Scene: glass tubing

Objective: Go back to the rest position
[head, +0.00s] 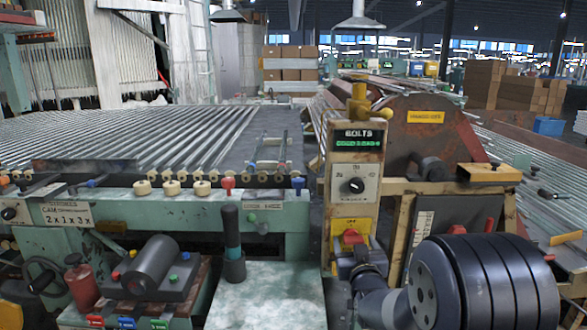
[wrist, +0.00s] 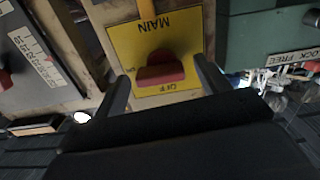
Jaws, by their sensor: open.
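A yellow panel marked MAIN, with OFF lettering, carries a red switch knob (head: 351,237) on the front of the control post. In the wrist view the panel (wrist: 126,50) appears upside down, with the red knob (wrist: 160,75) near the middle. My gripper (wrist: 162,80) is open and empty, its two dark fingers to either side of the knob in the picture. No contact shows, and the gap in depth is hard to tell. In the head view my arm reaches in from the lower right, and its end is just below the switch; the fingertips are hard to make out there.
The control post (head: 352,187) has a BOLTS display and a black dial. A green machine bench (head: 265,215) with rods stands to the left, with a dark upright handle (head: 232,240) in front. A wooden frame and brown machine housing (head: 425,135) stand right of the post.

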